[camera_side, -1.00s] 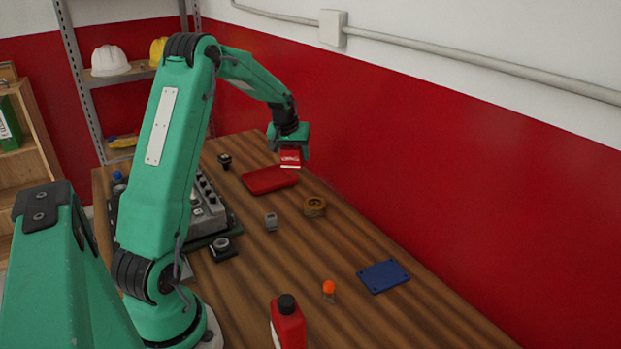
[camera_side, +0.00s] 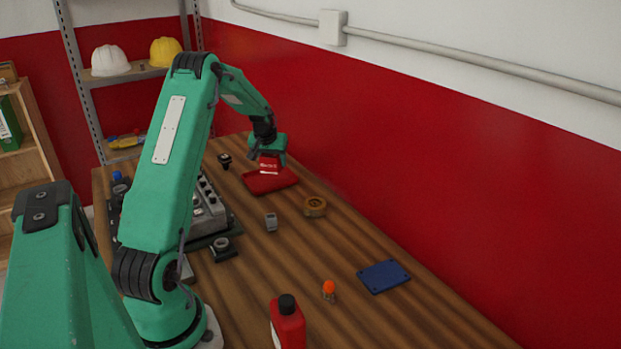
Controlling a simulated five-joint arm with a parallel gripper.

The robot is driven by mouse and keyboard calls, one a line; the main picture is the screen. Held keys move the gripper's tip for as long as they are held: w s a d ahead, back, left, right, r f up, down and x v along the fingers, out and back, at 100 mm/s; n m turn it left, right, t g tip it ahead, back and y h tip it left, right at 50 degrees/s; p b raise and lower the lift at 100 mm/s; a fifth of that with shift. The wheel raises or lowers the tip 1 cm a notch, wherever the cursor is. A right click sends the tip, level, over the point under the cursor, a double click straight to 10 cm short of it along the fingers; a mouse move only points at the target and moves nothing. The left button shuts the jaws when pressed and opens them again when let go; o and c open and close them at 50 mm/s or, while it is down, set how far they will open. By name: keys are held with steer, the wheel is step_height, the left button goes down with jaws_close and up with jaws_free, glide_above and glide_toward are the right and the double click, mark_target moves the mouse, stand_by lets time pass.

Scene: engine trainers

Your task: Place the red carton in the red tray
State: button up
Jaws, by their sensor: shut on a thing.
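The red carton (camera_side: 269,164), with a pale lower edge, is held in my gripper (camera_side: 268,153), which is shut on it. The red tray (camera_side: 271,183) lies flat on the wooden table toward its far end. The carton is upright in the picture and in front of the tray's back part. I cannot tell whether its bottom touches the tray floor or hangs just above it. The fingertips are mostly hidden by the carton and the gripper body.
A brown round part (camera_side: 315,207) and a small grey block (camera_side: 271,221) stand nearer than the tray. A black knob (camera_side: 225,160) is left of it. The red wall runs along the right.

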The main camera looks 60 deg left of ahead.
mark_target(263, 156)
steer(key=shift+s+a+f, duration=0.15)
steer(key=shift+a+f, duration=0.2)
steer(key=shift+a, duration=0.25)
steer(key=shift+s+a+f, duration=0.15)
steer(key=shift+a+f, duration=0.15)
steer(key=shift+a, duration=0.25)
steer(key=shift+f, duration=2)
steer(key=shift+f, duration=0.15)
steer(key=o, duration=1.3)
steer(key=v, duration=1.2)
steer(key=shift+w+d, duration=0.1)
